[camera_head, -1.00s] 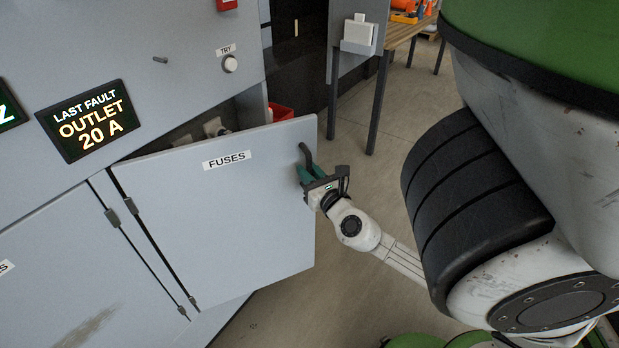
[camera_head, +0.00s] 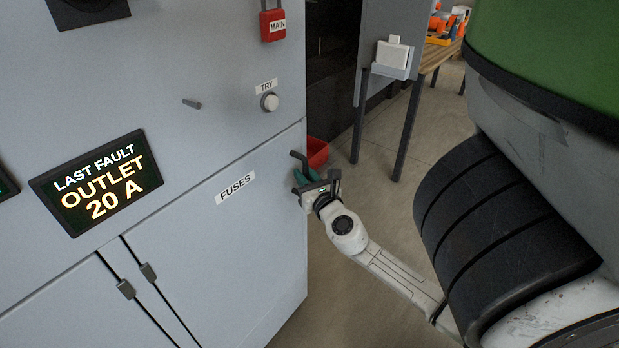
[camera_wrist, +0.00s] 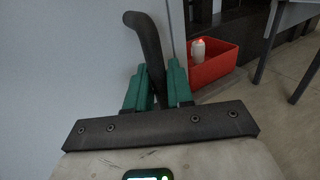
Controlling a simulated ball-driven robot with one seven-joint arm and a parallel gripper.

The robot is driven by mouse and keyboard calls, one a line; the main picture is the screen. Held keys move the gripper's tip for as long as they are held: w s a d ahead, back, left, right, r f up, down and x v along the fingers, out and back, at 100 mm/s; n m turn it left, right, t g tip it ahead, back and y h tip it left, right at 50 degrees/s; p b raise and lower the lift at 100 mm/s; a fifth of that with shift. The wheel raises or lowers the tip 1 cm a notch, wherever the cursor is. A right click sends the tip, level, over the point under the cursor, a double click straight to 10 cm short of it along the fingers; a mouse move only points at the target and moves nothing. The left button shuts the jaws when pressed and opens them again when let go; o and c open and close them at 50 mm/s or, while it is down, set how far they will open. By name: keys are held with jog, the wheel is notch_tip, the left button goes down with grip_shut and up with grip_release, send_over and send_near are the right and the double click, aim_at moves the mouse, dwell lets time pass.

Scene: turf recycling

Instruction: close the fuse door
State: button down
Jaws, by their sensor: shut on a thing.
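The fuse door (camera_head: 215,255) is a grey panel labelled FUSES on the front of the grey cabinet. In the head view it lies flush or nearly flush with the cabinet front, with only a thin seam along its top. Its dark bar handle (camera_head: 298,158) is at the right edge. My gripper (camera_head: 306,178) is at this handle with its green fingers. In the wrist view the handle (camera_wrist: 147,45) rises between the two green fingers of my gripper (camera_wrist: 157,85), which are shut on it. The handle's lower part is hidden by the fingers.
A red bin (camera_wrist: 212,65) with a white bottle (camera_wrist: 198,50) in it stands beside the cabinet. A lit fault display (camera_head: 97,185), a TRY button (camera_head: 270,102) and a red MAIN lock (camera_head: 273,25) are on the cabinet. A wooden table (camera_head: 437,55) stands behind. Open floor lies right of the door.

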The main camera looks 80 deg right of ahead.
jog(key=c, duration=1.2)
grip_release()
jog(key=shift+s, duration=0.15)
jog(key=shift+o, duration=0.2)
jog(key=shift+a, duration=0.1)
jog(key=b+v, duration=0.2)
jog(key=v, duration=0.8)
jog(key=shift+s+a, duration=0.2)
jog(key=shift+a, duration=0.05)
